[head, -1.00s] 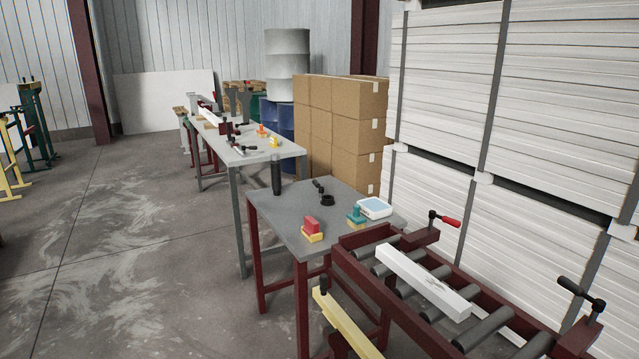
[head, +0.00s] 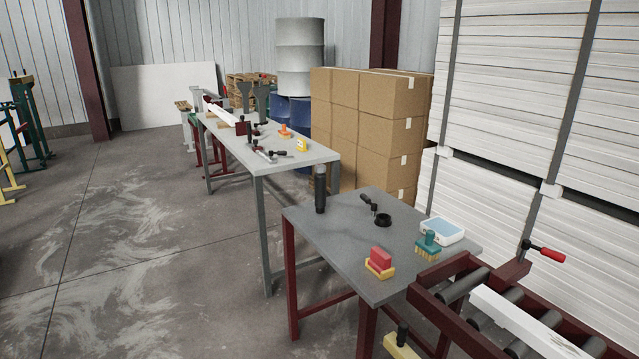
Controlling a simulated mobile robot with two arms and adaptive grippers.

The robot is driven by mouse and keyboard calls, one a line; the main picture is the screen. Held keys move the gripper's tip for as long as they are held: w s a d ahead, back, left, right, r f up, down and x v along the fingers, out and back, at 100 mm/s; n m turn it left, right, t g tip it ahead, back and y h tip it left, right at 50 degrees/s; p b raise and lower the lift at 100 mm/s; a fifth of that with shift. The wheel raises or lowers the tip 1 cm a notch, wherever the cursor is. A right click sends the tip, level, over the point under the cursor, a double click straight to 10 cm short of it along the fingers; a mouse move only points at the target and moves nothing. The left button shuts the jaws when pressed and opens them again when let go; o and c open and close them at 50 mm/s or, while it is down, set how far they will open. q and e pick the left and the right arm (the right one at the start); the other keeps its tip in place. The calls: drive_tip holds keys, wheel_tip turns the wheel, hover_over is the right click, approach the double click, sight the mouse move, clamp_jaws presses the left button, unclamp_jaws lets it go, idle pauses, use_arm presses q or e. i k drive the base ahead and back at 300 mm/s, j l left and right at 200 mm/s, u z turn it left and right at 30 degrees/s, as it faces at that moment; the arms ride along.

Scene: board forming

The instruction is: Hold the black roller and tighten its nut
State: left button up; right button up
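A black upright cylinder (head: 320,190) stands at the far left corner of the near grey table (head: 340,245). A small black handled tool (head: 368,203) and a black ring-shaped piece (head: 383,220) lie farther right on that table. I cannot tell which of these is the black roller, and no nut can be made out at this size. Neither of my grippers is in view.
The near table also bears a red and yellow block (head: 380,263), a teal brush (head: 428,246) and a white-blue box (head: 442,230). A dark red roller frame (head: 440,309) stands at the lower right. Cardboard boxes (head: 365,130) stand behind.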

sight(320, 169)
drive_tip(key=z, duration=0.25)
drive_tip(key=i+j+z, duration=0.15)
drive_tip(key=z, duration=0.2)
drive_tip(key=i+j+z, duration=0.15)
drive_tip(key=z, duration=0.25)
drive_tip(key=i+j+z, duration=0.1)
drive_tip(key=j+z, duration=0.25)
drive_tip(key=i+j+z, duration=0.2)
drive_tip(key=j, duration=0.8)
drive_tip(key=i+j+z, duration=0.25)
drive_tip(key=j, duration=0.75)
drive_tip(key=j+z, duration=0.2)
drive_tip(key=j, duration=1.6)
drive_tip(key=i+j, duration=0.1)
drive_tip(key=j, duration=0.7)
